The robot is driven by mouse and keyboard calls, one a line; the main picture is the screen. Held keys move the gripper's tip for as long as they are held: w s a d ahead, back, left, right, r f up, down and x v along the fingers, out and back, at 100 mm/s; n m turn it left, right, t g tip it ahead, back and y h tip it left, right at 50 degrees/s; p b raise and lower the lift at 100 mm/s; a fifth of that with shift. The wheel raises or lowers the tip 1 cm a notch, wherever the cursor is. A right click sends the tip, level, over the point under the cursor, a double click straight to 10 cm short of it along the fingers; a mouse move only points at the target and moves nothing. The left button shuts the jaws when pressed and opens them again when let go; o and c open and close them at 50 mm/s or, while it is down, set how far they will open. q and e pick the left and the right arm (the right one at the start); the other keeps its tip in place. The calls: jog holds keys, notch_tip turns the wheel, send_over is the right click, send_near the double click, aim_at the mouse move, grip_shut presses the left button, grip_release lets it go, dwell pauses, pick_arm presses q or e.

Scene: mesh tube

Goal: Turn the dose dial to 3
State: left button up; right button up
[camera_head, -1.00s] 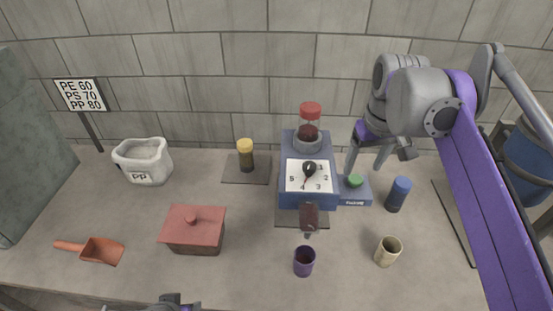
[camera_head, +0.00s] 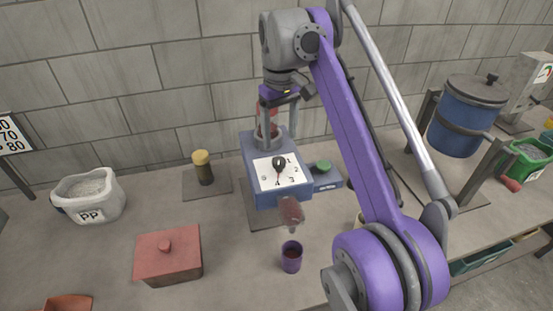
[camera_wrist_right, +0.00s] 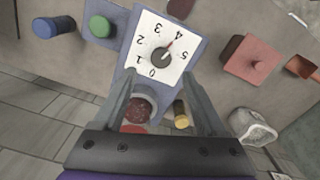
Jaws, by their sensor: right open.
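The blue dosing machine (camera_head: 262,200) stands mid-bench, with a white numbered dial face (camera_head: 266,177) on its front. The black dial knob (camera_head: 279,163) has a red pointer; in the right wrist view the knob (camera_wrist_right: 162,57) points up and right, seemingly near 4, though exact alignment is hard to read. My right gripper (camera_head: 279,143) is open and empty, fingers pointing down around the hopper area behind the knob. In the wrist view its fingers (camera_wrist_right: 155,82) reach toward the lower edge of the dial face, apart from the knob. My left gripper is out of view.
A red box (camera_head: 168,255), yellow-topped jar (camera_head: 203,168) and PP bag (camera_head: 88,196) stand left. My right arm covers the bench to the right.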

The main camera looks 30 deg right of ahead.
aim_at(279, 160)
notch_tip(279, 160, down, 7)
jog(key=shift+a+b, duration=0.1)
jog(key=shift+b, duration=0.55)
grip_shut()
